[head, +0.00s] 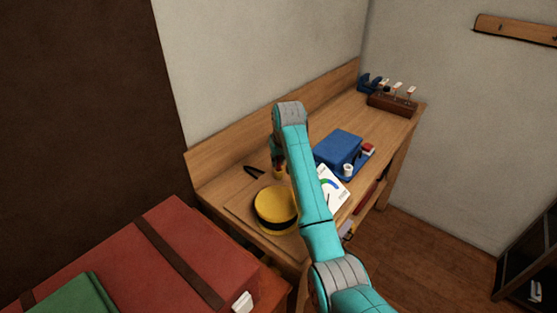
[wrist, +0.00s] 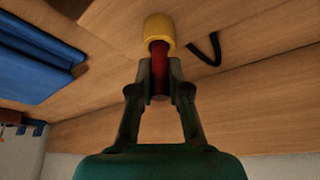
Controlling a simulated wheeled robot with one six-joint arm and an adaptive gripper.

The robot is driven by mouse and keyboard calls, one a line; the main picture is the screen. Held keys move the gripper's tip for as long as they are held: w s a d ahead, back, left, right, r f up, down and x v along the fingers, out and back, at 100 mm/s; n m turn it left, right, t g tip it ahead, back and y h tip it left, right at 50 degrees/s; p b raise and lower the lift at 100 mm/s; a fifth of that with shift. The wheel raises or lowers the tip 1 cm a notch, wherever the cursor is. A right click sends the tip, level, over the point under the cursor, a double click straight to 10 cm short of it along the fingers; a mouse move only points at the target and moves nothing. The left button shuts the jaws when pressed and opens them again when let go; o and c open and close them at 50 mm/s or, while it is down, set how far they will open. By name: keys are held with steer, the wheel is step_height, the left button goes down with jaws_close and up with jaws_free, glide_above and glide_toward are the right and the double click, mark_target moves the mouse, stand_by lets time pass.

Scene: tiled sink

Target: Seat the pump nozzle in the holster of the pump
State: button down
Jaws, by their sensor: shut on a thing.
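In the wrist view my gripper (wrist: 160,92) is shut on a dark red rod (wrist: 159,65). The rod's far end meets a yellow cylinder (wrist: 160,30); I cannot tell whether they are one piece. In the head view my gripper (head: 278,168) is over the far-left part of the bench, mostly hidden by my arm, with a bit of yellow at its tip. I see no clear pump, holster or nozzle, and cannot tell whether the red rod is the nozzle.
The wooden bench (head: 392,124) holds a yellow hat-like thing (head: 270,195), a blue box (head: 338,148), a white card (head: 336,196) and a dark bent strip (head: 254,171). A brown rack (head: 391,104) stands at its far end. A red chest (head: 170,255) is at front left.

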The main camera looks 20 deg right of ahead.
steer(key=shift+f, duration=0.1)
steer(key=c, duration=1.1)
jaws_free()
steer(key=shift+c, duration=0.2)
steer(key=v, duration=1.2)
